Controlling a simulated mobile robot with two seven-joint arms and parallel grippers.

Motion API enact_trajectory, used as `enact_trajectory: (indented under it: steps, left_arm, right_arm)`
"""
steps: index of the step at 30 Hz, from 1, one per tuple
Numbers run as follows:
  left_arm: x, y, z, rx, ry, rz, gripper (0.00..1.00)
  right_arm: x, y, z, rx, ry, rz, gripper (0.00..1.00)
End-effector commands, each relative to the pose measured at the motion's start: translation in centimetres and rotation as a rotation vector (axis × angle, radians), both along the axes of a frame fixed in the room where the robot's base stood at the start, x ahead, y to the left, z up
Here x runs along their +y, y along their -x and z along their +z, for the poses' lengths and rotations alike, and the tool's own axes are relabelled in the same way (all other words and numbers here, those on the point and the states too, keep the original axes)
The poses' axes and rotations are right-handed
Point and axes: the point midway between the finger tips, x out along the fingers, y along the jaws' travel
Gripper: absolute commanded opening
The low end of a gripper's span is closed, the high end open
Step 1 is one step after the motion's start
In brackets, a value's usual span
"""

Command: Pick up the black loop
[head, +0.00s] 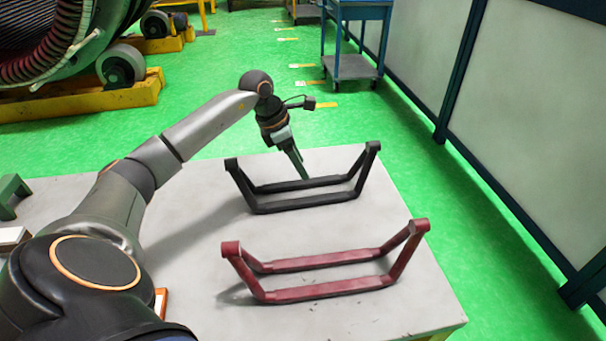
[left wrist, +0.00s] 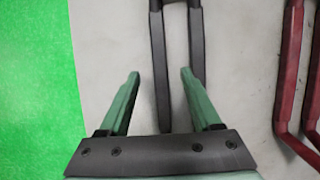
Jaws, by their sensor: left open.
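The black loop (head: 305,202) stands on the pale table towards its far side, with raised ends at left and right. My left gripper (head: 304,175) comes down from behind it, and its fingertips show close to the loop's far bar near the middle. In the left wrist view the gripper (left wrist: 160,72) is open, its two green fingers apart. The two dark bars of the black loop (left wrist: 161,70) run up the picture between and past the fingers; the right bar lies near the right finger. I cannot tell whether they touch. My right gripper is not in view.
A red loop (head: 325,290) stands nearer on the same table (head: 195,270), and shows at the right in the left wrist view (left wrist: 288,75). A green block (head: 12,192) lies at the table's left. Green floor surrounds the table; a panel wall stands right.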

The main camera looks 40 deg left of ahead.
Motion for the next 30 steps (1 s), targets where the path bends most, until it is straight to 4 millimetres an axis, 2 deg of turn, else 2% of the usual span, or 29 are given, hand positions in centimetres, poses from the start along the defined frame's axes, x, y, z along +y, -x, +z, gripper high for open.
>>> enact_trajectory:
  steps: [10,18,30]
  left_arm:
    - [-0.6,-0.8,-4.5,0.001,0.003,-0.001,0.65]
    - [-0.7,-1.0,-4.9,0.001,-0.001,-0.001,0.65]
    - [-0.7,-1.0,-4.9,0.001,-0.001,0.0,0.2]
  right_arm:
    - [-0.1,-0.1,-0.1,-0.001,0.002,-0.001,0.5]
    - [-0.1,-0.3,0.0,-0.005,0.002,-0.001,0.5]
    - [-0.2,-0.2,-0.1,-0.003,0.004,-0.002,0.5]
